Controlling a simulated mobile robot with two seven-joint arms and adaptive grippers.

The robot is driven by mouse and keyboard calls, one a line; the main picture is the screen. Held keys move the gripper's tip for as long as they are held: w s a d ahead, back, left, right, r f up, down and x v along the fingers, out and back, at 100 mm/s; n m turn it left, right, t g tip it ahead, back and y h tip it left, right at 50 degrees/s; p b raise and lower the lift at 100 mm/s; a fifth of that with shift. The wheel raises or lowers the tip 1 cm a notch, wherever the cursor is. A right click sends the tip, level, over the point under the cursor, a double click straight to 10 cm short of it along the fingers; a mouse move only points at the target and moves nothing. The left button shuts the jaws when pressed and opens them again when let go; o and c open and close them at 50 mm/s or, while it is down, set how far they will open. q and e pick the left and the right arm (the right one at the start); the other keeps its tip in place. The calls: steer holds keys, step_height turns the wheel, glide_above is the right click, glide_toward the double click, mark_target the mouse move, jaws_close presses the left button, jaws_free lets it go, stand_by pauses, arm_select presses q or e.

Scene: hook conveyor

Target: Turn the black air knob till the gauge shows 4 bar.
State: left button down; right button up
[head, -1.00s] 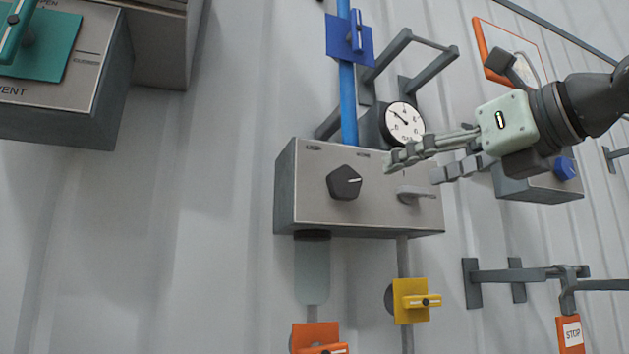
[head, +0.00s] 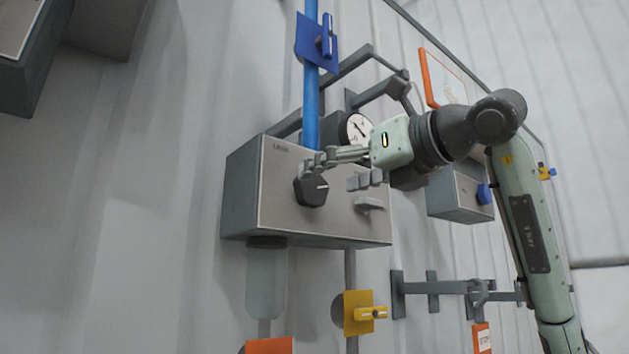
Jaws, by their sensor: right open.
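The black air knob (head: 312,191) is on the front of a grey metal box (head: 275,215), with a white pointer line on its face. The round white gauge (head: 358,129) stands above the box, partly covered by my right gripper; its reading is too small to tell. My right gripper (head: 338,172) is open. Its upper finger reaches to the knob's upper edge, and its lower finger is over the box front to the right of the knob. I cannot tell whether the upper finger touches the knob. My left gripper is not in view.
A grey lever (head: 369,203) sits right of the knob. A blue pipe (head: 312,105) with a blue valve (head: 326,36) rises behind the box. Grey brackets (head: 375,85) stand out above. A yellow valve (head: 360,313) is below, and a smaller box (head: 457,196) is at right.

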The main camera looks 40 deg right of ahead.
mark_target(315, 183)
steer(key=w, duration=0.2)
steer(key=shift+w+a, duration=0.15)
steer(key=shift+w, duration=0.9)
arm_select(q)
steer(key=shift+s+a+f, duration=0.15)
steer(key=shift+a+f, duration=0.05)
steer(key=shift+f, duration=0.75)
arm_select(e)
steer(key=c, duration=1.2)
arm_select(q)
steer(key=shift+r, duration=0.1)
arm_select(e)
steer(key=shift+o, duration=0.2)
